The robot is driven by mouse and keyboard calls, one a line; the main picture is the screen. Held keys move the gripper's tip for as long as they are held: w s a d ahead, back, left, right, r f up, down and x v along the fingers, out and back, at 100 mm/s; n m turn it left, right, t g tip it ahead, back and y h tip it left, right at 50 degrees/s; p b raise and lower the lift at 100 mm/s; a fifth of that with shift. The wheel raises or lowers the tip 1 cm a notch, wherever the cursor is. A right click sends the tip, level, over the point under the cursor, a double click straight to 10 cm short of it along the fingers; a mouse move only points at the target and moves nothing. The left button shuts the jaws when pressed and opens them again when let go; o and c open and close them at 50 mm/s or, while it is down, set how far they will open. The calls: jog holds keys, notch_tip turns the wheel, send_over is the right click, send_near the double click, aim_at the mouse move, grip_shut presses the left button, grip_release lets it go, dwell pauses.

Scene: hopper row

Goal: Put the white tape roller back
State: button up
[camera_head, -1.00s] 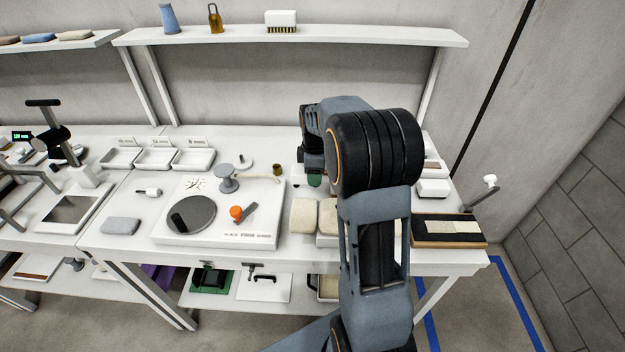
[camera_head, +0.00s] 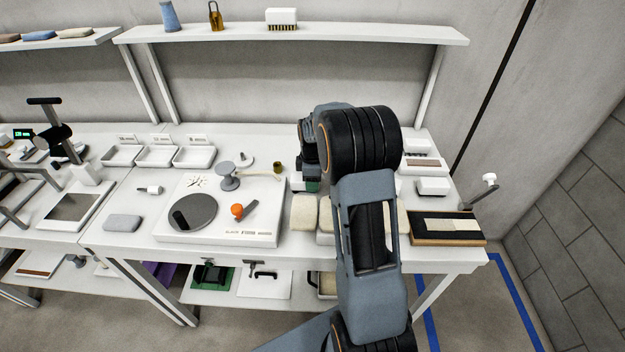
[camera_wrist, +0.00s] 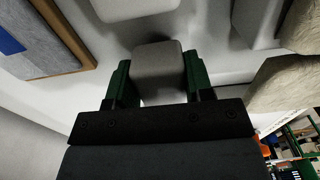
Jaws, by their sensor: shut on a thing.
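My gripper (camera_wrist: 150,82) has green fingers, shut on a pale grey-white rounded block (camera_wrist: 158,68). Its far end is hidden, and I cannot tell for sure that it is the white tape roller. In the head view my gripper (camera_head: 311,186) points down over the back middle of the white table (camera_head: 122,262), right of the white scale-like unit; the held thing is mostly hidden there behind my arm. A small white cylinder with a dark end (camera_head: 150,189) lies on the table left of that unit.
Cream pads (camera_head: 305,212) lie just in front of my gripper. A wood-edged board (camera_head: 447,240) and white blocks (camera_head: 432,187) stand to the right. The white unit (camera_head: 215,238) carries a dark disc and an orange knob. White trays (camera_head: 194,157) stand at the back left.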

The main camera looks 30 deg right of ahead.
jog(key=shift+f, duration=0.2)
jog(key=o, duration=1)
notch_tip(320, 180, up, 12)
jog(key=s+a+r+m+t, duration=0.2)
jog(key=s+a+r+m, duration=0.3)
jog(key=s+a, duration=0.4)
jog(key=s+a+f+m+t, duration=0.1)
jog(key=s+a+f+m, duration=0.1)
jog(key=s, duration=0.4)
jog(key=s+a+f+m+t, duration=0.1)
jog(key=s+f+m, duration=0.1)
jog(key=s+m, duration=0.3)
jog(key=shift+s+a, duration=0.35)
jog(key=shift+s, duration=0.1)
